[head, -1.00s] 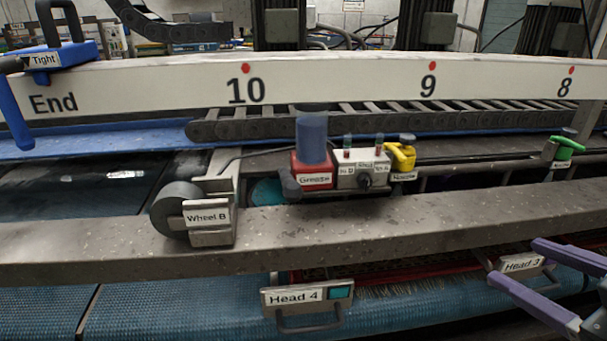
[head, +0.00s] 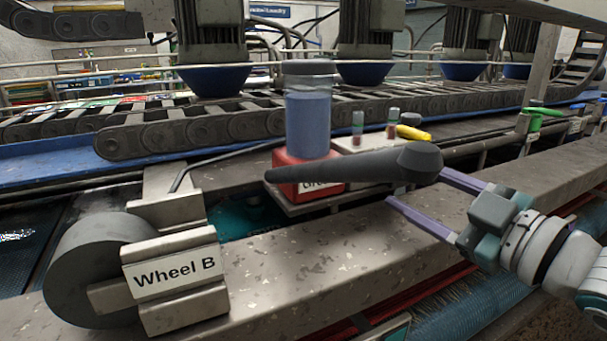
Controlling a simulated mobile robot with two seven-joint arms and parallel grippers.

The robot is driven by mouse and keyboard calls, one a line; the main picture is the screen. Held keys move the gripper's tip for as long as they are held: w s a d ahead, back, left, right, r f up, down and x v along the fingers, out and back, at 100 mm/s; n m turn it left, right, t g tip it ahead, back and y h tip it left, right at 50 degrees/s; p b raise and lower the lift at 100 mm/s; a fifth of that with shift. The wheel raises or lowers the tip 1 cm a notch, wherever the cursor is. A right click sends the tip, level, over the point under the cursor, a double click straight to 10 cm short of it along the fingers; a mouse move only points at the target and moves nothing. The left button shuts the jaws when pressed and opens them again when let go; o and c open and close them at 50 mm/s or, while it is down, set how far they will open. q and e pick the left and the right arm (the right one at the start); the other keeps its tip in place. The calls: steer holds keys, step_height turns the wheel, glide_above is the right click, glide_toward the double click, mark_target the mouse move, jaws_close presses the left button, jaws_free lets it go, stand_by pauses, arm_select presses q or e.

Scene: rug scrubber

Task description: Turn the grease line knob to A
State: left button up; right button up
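The grease unit stands beyond the grey beam: a red base (head: 297,178) labelled Grease, partly covered, with a blue-filled clear cylinder (head: 308,122) on top. A dark grey lever handle (head: 335,165) crosses in front of it. The pale valve box (head: 372,147) with two small red-and-green vials is to its right. The box's front and the grease line knob are hidden behind the lever and its round end. My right gripper (head: 414,187), with purple fingers, is in front of the box, just right of and below the lever. Its fingers are apart, with nothing visible between them; the upper tip is hidden. My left gripper is out of view.
The Wheel B roller (head: 85,270) and its bracket are at the front left. The speckled grey beam (head: 300,270) runs across the front. A yellow handle (head: 413,133) is just beyond the lever, and a green valve handle (head: 543,112) is farther right.

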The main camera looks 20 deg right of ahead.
steer(key=shift+w+a, duration=0.2)
steer(key=shift+w, duration=0.6)
steer(key=shift+w+a, duration=0.15)
steer(key=shift+w, duration=0.65)
jaws_close()
